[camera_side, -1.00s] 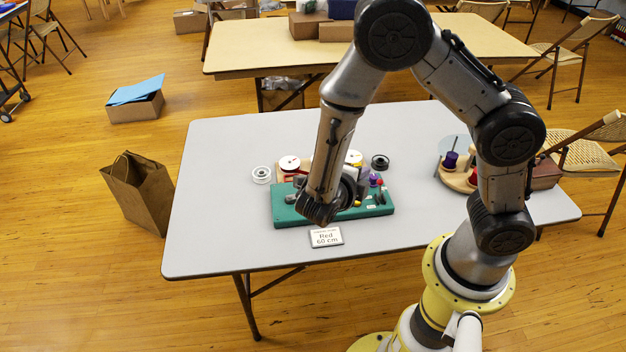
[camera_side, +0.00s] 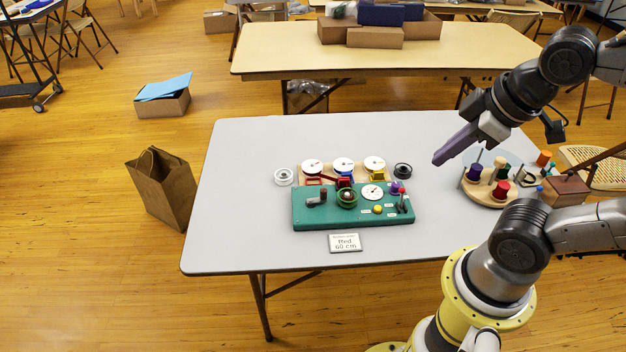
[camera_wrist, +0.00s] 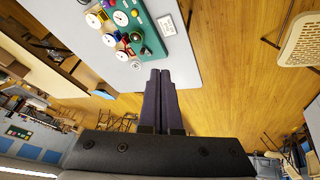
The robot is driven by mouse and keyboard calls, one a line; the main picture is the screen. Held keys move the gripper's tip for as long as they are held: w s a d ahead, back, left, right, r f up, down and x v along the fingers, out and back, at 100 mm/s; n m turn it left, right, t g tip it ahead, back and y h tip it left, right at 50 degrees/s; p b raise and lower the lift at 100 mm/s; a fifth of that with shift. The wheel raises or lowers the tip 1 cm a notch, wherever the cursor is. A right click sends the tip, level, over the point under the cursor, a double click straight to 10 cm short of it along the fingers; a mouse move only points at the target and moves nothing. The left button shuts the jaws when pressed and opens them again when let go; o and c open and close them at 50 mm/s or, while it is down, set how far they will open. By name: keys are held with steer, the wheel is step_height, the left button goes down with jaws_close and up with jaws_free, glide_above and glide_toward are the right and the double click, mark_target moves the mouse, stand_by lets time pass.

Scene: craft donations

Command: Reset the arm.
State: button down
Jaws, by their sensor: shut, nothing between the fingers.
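My gripper (camera_side: 438,160) is shut and empty, with long dark purple fingers. In the side view it hangs in the air above the right part of the grey table (camera_side: 240,240), left of the round spool stand, pointing down and left.
A round wooden stand (camera_side: 470,191) with several coloured spools and a brown box (camera_side: 566,192) stand on the table's right. A card reading "Red 60 cm" (camera_side: 345,243) lies before the board. A white reel (camera_side: 284,177) and a black reel (camera_side: 403,170) flank the dials.

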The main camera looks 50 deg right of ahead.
steer(key=shift+w+a+m+y, duration=0.15)
steer(key=shift+a+m, duration=0.15)
steer(key=shift+m, duration=0.55)
steer(key=shift+w+a+m+y, duration=0.15)
steer(key=shift+a+m, duration=0.15)
steer(key=shift+m, duration=0.55)
steer(key=shift+s, duration=0.1)
